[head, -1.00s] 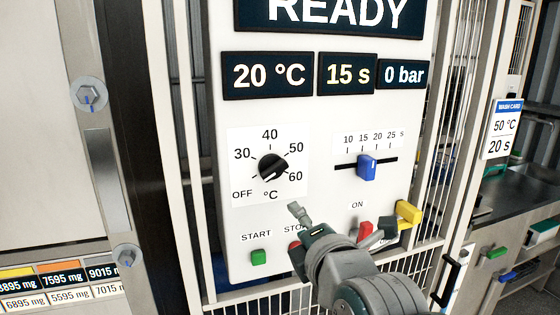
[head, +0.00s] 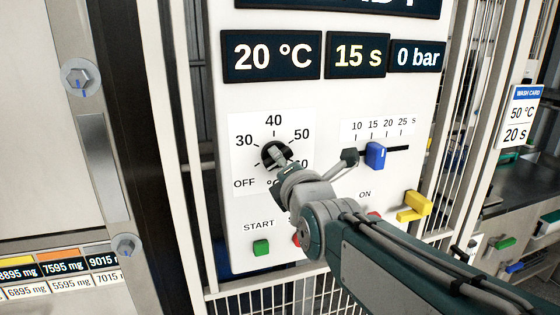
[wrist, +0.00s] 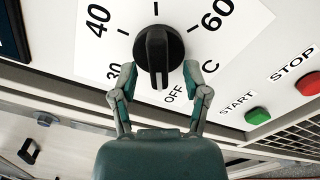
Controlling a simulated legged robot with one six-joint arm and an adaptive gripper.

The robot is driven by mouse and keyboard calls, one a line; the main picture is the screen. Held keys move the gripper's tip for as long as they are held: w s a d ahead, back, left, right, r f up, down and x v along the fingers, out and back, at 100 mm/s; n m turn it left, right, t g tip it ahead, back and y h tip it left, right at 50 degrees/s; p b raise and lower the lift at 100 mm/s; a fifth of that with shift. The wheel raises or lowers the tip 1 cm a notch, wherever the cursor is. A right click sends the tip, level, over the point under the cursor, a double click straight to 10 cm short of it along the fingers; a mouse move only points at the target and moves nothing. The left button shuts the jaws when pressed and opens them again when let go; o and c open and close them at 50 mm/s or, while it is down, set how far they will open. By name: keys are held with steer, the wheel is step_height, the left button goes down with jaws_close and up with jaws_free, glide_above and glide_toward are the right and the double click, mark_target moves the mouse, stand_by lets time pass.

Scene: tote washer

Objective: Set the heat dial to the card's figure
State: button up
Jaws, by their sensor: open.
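The black heat dial (head: 266,149) sits on the white panel, inside a printed scale from OFF to 60 °C. My gripper (head: 281,156) is at the dial and hides part of it. In the wrist view the open fingers (wrist: 159,72) stand on either side of the dial's raised grip (wrist: 157,50), with gaps left between. The wash card (head: 519,115) at the right reads 50 °C and 20 s. The temperature display (head: 271,55) reads 20 °C.
The blue time slider (head: 375,155) is right of the dial, near 15 on its scale. The green START button (head: 261,247) is below; the red STOP button (wrist: 309,84) shows in the wrist view. A yellow handle (head: 415,205) juts out at the lower right.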

steer(key=shift+x, duration=0.8)
steer(key=shift+a, duration=0.15)
jaws_close()
